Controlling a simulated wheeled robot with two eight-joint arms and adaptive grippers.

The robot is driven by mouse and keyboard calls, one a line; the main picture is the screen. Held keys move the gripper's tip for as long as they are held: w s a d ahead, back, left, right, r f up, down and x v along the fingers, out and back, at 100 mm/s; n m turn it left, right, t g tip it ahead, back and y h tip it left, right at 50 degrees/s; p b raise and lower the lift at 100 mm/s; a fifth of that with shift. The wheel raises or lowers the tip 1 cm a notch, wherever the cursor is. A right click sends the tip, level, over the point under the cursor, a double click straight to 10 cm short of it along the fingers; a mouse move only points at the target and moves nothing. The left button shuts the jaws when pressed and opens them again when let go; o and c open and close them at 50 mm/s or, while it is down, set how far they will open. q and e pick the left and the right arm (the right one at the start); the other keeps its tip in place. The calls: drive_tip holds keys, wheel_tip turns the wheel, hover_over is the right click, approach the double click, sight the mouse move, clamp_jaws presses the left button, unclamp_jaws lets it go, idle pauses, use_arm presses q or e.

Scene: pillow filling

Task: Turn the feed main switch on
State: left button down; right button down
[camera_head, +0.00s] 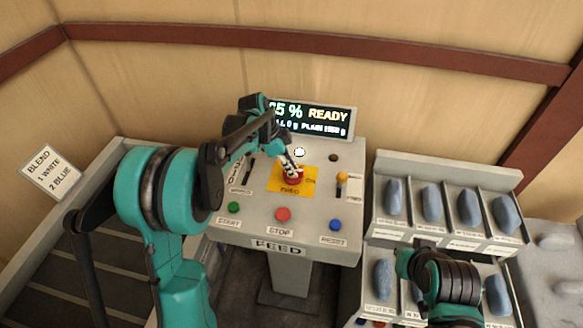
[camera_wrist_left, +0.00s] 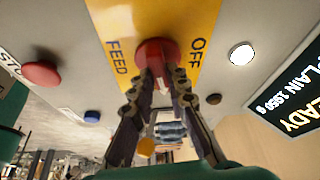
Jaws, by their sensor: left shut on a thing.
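The feed main switch is a red knob (camera_head: 293,179) on a yellow plate (camera_head: 276,183) in the middle of the grey FEED console (camera_head: 262,222). In the left wrist view the red knob (camera_wrist_left: 155,50) sits between the words FEED and OFF on the plate. My left gripper (camera_head: 290,168) reaches down from the upper left and its fingers are shut on the knob. Its two fingers (camera_wrist_left: 158,82) close on the knob's near side in the wrist view. The knob's pointer direction cannot be made out.
Green (camera_head: 234,207), red (camera_head: 283,214) and blue (camera_head: 335,225) buttons line the console's front. An orange-topped lever (camera_head: 342,178) stands right of the plate. The display (camera_head: 318,119) behind reads READY. A rack (camera_head: 385,156) of grey-blue pillows stands at the right.

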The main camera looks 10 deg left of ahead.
use_arm(q)
drive_tip(key=shift+w+m+g, duration=0.1)
drive_tip(key=shift+m+g, duration=0.3)
drive_tip(key=shift+m, duration=0.6)
drive_tip(key=c, duration=1.5)
unclamp_jaws()
drive_tip(key=v, duration=1.2)
